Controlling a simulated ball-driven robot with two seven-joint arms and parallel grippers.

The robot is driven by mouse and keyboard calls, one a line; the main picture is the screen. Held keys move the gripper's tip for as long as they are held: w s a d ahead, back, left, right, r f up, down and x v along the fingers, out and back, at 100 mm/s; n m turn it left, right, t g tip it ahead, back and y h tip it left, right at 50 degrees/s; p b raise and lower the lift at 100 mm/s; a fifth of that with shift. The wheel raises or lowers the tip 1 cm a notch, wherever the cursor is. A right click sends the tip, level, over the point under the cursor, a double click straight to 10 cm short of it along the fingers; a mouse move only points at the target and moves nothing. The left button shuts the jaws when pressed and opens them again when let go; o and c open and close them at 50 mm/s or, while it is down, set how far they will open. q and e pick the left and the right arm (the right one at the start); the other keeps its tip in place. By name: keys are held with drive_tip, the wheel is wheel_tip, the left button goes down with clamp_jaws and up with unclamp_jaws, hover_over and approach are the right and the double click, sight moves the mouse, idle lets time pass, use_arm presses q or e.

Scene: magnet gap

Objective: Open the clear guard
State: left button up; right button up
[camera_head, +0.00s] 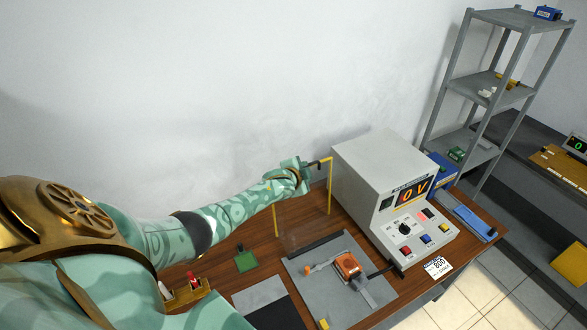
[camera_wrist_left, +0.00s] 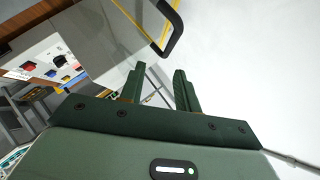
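The clear guard (camera_head: 302,210) stands upright at the back of a grey base plate (camera_head: 306,284), its see-through pane between two yellow edge strips. Its black handle (camera_head: 318,163) is at the top. In the left wrist view the black handle (camera_wrist_left: 176,32) and a yellow strip show beyond my fingertips. My left gripper (camera_head: 305,171) is beside the handle at the guard's top. In the wrist view its fingers (camera_wrist_left: 157,80) are apart with nothing between them, and the handle appears clear of them. My right gripper is not in view.
An orange part (camera_head: 347,265) sits on the base plate, open to view. A grey power unit (camera_head: 375,185) reading 0 V stands close right of the guard. A green block (camera_head: 246,262) and a dark mat (camera_head: 279,313) are on the wooden table. A grey shelf (camera_head: 500,80) stands behind right.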

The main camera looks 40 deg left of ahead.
use_arm(q)
drive_tip(key=v, duration=0.9)
drive_tip(key=shift+s+r, duration=0.15)
drive_tip(key=shift+s, duration=0.25)
drive_tip(key=shift+d, duration=0.1)
